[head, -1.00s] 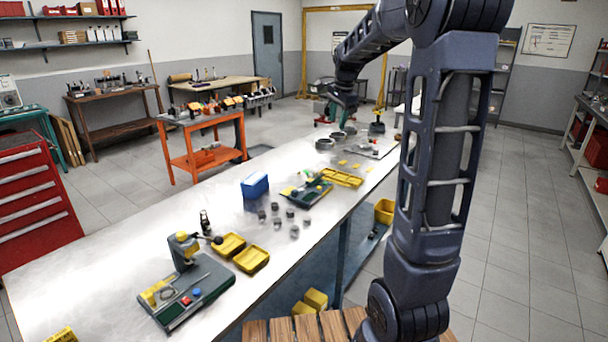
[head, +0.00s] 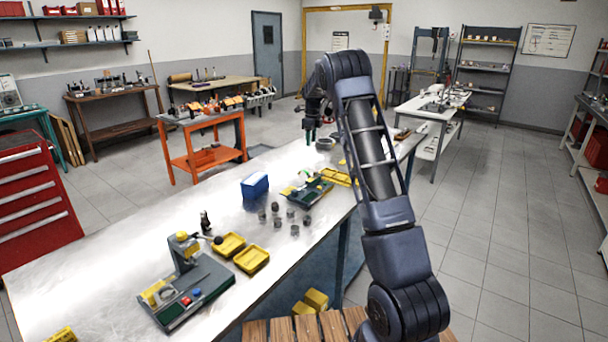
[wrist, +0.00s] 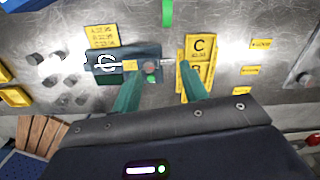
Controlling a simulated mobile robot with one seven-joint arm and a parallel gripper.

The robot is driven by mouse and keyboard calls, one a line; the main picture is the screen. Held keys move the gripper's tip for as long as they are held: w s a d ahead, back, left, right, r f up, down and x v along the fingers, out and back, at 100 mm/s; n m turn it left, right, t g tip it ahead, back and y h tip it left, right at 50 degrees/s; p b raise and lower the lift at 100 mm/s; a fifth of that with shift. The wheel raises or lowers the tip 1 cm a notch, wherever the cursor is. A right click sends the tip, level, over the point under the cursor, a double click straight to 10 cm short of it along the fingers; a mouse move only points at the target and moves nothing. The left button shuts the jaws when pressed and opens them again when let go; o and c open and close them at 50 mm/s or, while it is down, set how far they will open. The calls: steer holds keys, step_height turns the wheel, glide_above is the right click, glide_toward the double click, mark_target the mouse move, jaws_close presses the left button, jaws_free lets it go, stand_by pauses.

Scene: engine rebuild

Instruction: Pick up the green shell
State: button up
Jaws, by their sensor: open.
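My gripper (head: 311,133) hangs over the far part of the long metal bench, pointing down. In the wrist view its two green fingers (wrist: 160,72) are apart, with nothing held between them. A bright green strip (wrist: 167,14), which may be the green shell, shows at the top edge of the wrist view, beyond the fingertips. In the head view the fixture (head: 312,190) lies mid-bench.
Yellow trays marked C (wrist: 200,47) lie right of the fixture, partly behind the right finger. Several dark cylindrical parts (head: 276,207) stand nearer on the bench, beside a blue bin (head: 255,185). A press fixture (head: 185,290) and yellow bins (head: 252,259) stand nearer still.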

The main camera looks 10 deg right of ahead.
steer(key=w+a+f+m, duration=0.2)
steer(key=w+f+m, duration=0.1)
steer(key=w+f, duration=0.3)
glide_above(307, 172)
steer(key=shift+g, duration=0.3)
steer(key=f, duration=0.6)
steer(key=shift+w+a, duration=0.3)
steer(key=shift+w, duration=0.05)
steer(key=shift+s+d+f, duration=0.1)
steer(key=shift+s+f, duration=0.05)
steer(key=shift+f, duration=1.25)
steer(key=shift+s+d+f, duration=0.1)
steer(key=shift+f, duration=1.3)
jaws_close()
steer(key=shift+r, duration=0.15)
